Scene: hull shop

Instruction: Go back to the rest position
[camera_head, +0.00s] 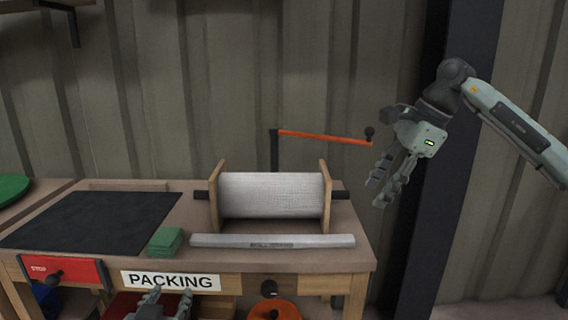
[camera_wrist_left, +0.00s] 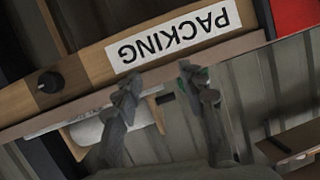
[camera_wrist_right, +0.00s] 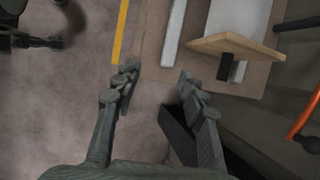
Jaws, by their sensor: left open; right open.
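My left gripper (camera_head: 172,297) is low at the front of the packing bench, beside the PACKING label (camera_head: 170,281). In the left wrist view its fingers (camera_wrist_left: 158,88) are apart with nothing between them. My right gripper (camera_head: 378,192) is raised to the right of the bench, near the dark post. In the right wrist view its fingers (camera_wrist_right: 157,80) are apart and empty over the floor. The lower part of my left gripper is cut off by the head view's bottom edge.
The bench (camera_head: 364,255) carries a dark mat (camera_head: 90,220), a green block (camera_head: 165,241), a pale roll (camera_head: 272,195) in a wooden stand and a grey bar (camera_head: 272,241). An orange crank arm (camera_head: 325,137) sticks out behind, close to my right gripper. A dark post (camera_head: 432,200) stands right.

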